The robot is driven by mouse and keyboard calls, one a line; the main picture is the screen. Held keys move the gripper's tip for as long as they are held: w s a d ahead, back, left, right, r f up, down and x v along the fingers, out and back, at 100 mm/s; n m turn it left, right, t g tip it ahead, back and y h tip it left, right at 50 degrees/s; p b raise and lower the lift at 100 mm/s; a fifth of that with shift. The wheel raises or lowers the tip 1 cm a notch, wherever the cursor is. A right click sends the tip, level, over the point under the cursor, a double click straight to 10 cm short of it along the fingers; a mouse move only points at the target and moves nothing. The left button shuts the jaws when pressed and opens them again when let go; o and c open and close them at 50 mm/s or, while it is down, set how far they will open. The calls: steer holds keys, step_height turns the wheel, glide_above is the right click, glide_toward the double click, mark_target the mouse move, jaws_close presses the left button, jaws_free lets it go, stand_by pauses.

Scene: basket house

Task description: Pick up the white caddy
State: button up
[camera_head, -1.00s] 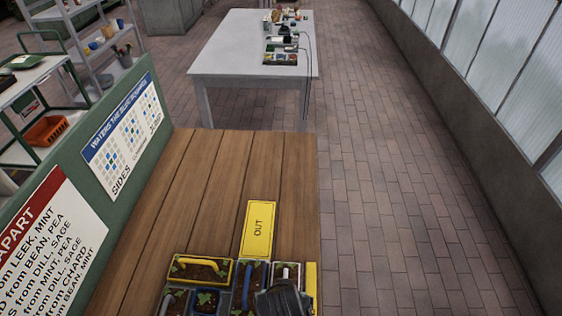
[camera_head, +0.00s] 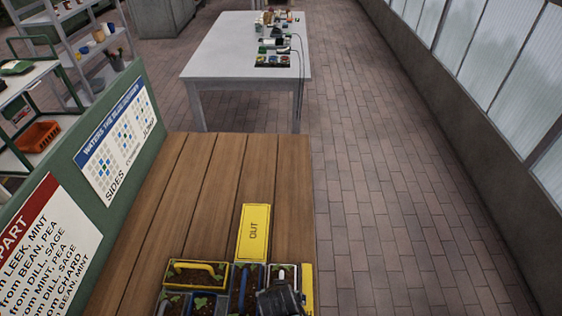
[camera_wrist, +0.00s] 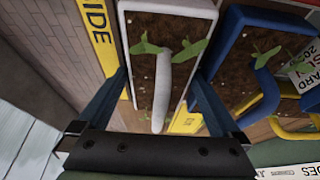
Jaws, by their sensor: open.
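The white caddy (camera_wrist: 188,8) is a small box with a white rim, dark soil, green seedlings and a white handle (camera_wrist: 162,85). In the head view the white caddy (camera_head: 284,268) stands at the right of the caddy group, partly hidden by my gripper. My gripper (camera_wrist: 161,88) is open in the wrist view, with one dark finger on each side of the white caddy. The handle lies between the fingers. I cannot tell whether either finger touches the caddy.
A blue caddy (camera_wrist: 228,50) stands close to the white one. A yellow caddy (camera_head: 197,263) is at the left of the group. A yellow OUT sign (camera_head: 254,232) lies behind them on the wooden table (camera_head: 205,175). A green board (camera_head: 150,120) edges the table's left side.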

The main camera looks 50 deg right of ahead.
steer(key=c, duration=1.3)
steer(key=shift+r, duration=0.15)
